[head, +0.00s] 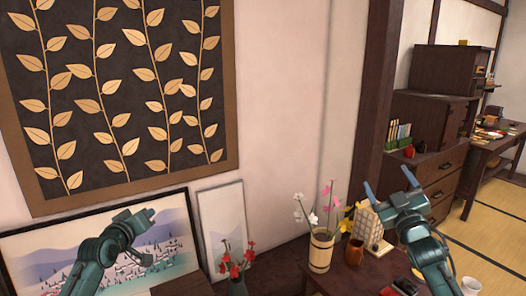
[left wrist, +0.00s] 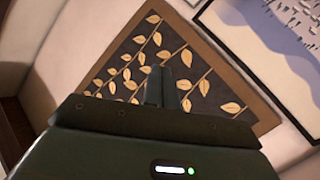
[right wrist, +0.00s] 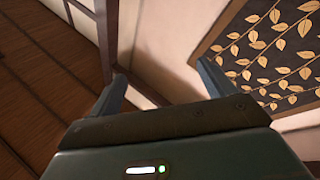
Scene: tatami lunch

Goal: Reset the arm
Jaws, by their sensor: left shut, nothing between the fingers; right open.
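My left gripper (head: 146,215) is raised in front of the framed landscape picture at the lower left of the head view. Its two fingers (left wrist: 168,88) are together in the left wrist view, with nothing between them. My right gripper (head: 388,187) is raised above the low dark table at the right of the head view. Its fingers (right wrist: 160,85) stand wide apart in the right wrist view, and the space between them is empty. Neither gripper touches any object that I can see.
A low dark table (head: 335,280) holds a wooden vase (head: 321,251) with flowers, a brown cup (head: 354,252) and a lattice lamp (head: 368,226). A dark pillar (head: 368,90) stands behind. A dark drawer chest (head: 443,165) and tatami floor (head: 480,262) lie to the right. A leaf-pattern panel (head: 85,130) hangs on the wall.

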